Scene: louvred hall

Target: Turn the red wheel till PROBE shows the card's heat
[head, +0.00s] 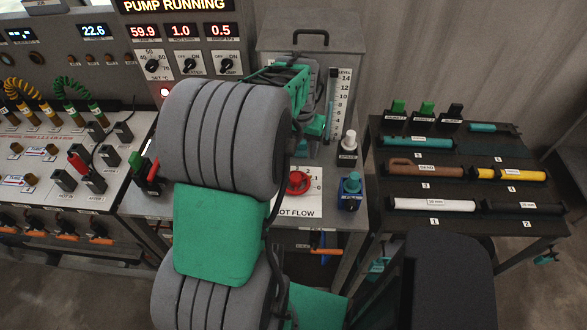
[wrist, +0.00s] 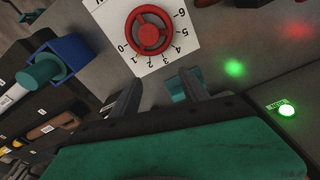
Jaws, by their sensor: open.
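The red wheel (head: 298,182) stands on a white numbered plate (head: 312,206) marked "HOT FLOW", partly hidden by my arm. In the wrist view the wheel (wrist: 149,30) is whole, with numbers from 0 to 6 showing around it. My gripper (wrist: 158,77) is open and empty, apart from the wheel, its fingers below it in that picture. In the head view my arm largely hides the gripper. A blue display (head: 95,31) reads 22.6; its label is too small to read, so I cannot tell if it is PROBE. I cannot make out a heat card.
A panel titled "PUMP RUNNING" has red displays (head: 181,31) reading 59.9, 1.0 and 0.5. A grey tank (head: 335,50) with a level scale is behind. A dark rack (head: 460,155) of labelled tubes stands at right.

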